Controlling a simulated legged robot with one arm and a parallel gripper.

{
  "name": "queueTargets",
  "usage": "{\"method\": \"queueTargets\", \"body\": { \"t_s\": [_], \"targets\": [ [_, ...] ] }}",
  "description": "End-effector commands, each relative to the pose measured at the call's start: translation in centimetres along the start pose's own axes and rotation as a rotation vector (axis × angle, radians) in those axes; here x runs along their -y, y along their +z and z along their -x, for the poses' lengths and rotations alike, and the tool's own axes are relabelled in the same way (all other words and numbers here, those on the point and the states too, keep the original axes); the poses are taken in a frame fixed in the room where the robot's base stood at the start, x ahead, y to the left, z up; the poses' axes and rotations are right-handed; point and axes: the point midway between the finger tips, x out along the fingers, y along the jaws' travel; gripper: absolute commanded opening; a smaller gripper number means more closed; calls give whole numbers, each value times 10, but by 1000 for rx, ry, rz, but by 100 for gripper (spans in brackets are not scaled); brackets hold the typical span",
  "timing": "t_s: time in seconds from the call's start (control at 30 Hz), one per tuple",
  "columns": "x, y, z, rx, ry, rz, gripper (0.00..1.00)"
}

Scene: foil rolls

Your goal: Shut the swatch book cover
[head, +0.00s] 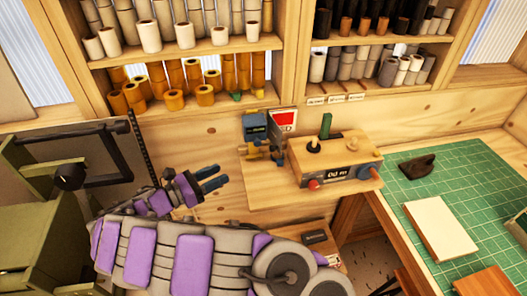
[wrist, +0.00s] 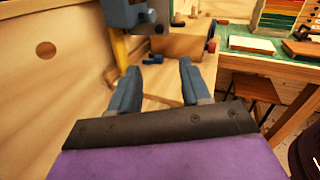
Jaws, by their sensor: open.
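My gripper (head: 216,175) is open and empty, in the air left of the wooden bench block; its two blue fingers also show apart in the wrist view (wrist: 170,64). No swatch book is clearly recognisable. A flat cream book or board (head: 440,230) lies on the green mat at the right, well away from my gripper; it also shows in the wrist view (wrist: 252,44). A panel of coloured stripes (wrist: 284,12) at the top right of the wrist view may be swatches. I cannot tell whether any cover is open.
A wooden block with knobs and a display (head: 338,172) stands beside a blue device (head: 258,128). The green mat (head: 400,190) holds a dark object (head: 417,166). Shelves of rolls (head: 190,50) line the back wall. Green machinery (head: 40,220) stands left.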

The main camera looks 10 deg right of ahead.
Motion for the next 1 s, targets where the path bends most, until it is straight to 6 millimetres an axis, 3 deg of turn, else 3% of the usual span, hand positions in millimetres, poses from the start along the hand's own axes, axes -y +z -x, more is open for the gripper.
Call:
{"method": "queueTargets", "body": {
  "t_s": [0.13,0.27,1.0],
  "targets": [
    [-1,-2,-1,6,11,11,47],
    [-1,-3,-18,6,8,12,47],
    [-2,-2,-153,8,6,10,47]
  ]
}}
